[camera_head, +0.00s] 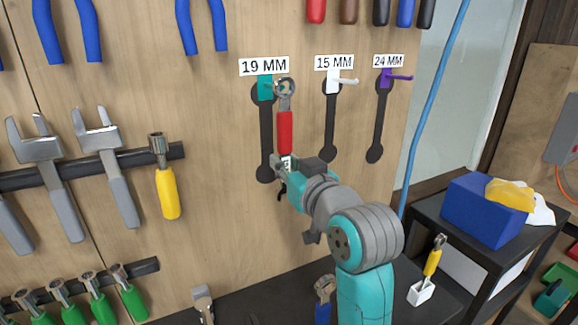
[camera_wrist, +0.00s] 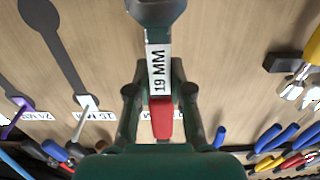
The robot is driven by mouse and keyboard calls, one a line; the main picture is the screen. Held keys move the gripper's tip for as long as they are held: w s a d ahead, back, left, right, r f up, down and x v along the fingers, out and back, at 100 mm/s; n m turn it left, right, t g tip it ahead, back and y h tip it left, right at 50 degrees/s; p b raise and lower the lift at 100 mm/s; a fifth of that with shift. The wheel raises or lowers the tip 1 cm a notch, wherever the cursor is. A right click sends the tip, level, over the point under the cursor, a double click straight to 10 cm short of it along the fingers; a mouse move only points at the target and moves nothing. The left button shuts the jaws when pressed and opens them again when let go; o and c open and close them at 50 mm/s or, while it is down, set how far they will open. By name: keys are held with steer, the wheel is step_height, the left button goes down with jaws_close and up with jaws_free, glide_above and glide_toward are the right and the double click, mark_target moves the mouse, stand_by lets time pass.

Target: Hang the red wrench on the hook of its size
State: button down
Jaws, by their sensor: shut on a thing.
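The red wrench (camera_head: 285,132) hangs nearly upright in my gripper (camera_head: 284,168), ring end up. My gripper is shut on its lower part. In the wrist view, my gripper (camera_wrist: 160,92) has its fingers on both sides of the wrench, whose white tag (camera_wrist: 160,72) reads 19 MM; its red handle (camera_wrist: 161,120) shows below. The wrench's ring overlaps the teal hook (camera_head: 265,84) under the 19 MM sign (camera_head: 263,66); I cannot tell whether it is around the hook or in front of it. The white 15 MM hook (camera_head: 345,81) and purple 24 MM hook (camera_head: 398,77) are empty.
Dark wrench outlines (camera_head: 331,130) mark the board below the hooks. A blue hose (camera_head: 430,110) hangs at right. A dark cart (camera_head: 425,205) carries a blue box (camera_head: 485,212).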

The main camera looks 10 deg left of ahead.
steer(key=shift+f+x, duration=0.25)
steer(key=shift+x, duration=0.8)
steer(key=shift+f+x, duration=0.2)
steer(key=shift+x, duration=0.85)
steer(key=shift+a, duration=0.1)
steer(key=c, duration=1)
jaws_free()
